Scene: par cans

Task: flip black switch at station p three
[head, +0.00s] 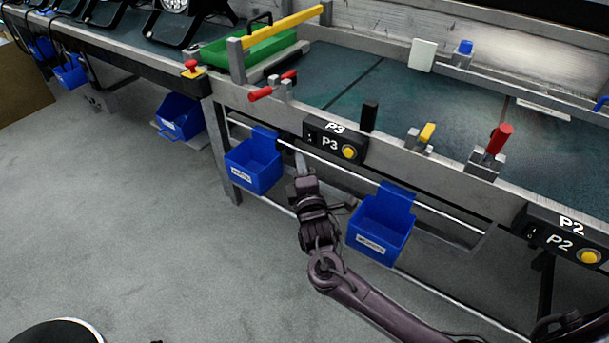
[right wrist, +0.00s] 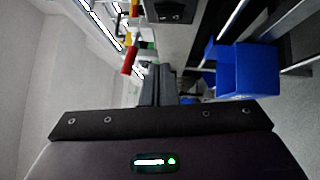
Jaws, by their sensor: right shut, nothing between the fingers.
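The P3 station box (head: 330,150) is black, with white P3 labels and a yellow round button (head: 349,152). It is mounted on the front rail of the bench. A small black switch (head: 310,136) sits at the left end of its face, too small for me to tell its position. My right gripper (head: 300,157) is shut and empty, just below and left of the box, apart from the switch as far as I can tell. In the right wrist view the shut fingers (right wrist: 158,73) point toward the bench, and a black box with a switch (right wrist: 172,10) shows at the top. My left gripper is not in view.
Blue bins hang left (head: 254,165) and right (head: 380,228) of my right gripper. The P2 box (head: 565,238) is at the right. Metal rails run below the bench.

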